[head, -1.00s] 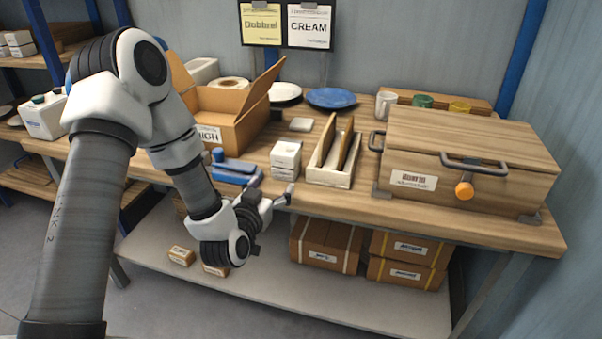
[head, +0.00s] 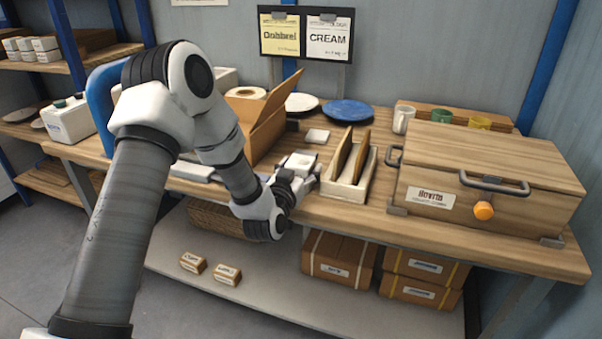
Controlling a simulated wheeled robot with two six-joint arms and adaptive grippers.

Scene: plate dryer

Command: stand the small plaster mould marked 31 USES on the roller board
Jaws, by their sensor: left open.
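My left gripper (head: 304,180) is open at the front edge of the wooden bench, right in front of a stack of small white blocks (head: 299,161). It overlaps the stack and hides its lower part; I cannot tell whether it touches. A small flat white piece (head: 317,136) lies behind the stack. No marking reading 31 USES is legible, so I cannot tell which white piece is the mould. I cannot identify the roller board with certainty; my left arm covers part of the bench to the left. My right gripper is not in view.
A pale rack (head: 345,190) with upright brown boards stands right of the gripper. A large wooden chest (head: 480,175) fills the right end. An open carton (head: 268,130) stands behind my arm.

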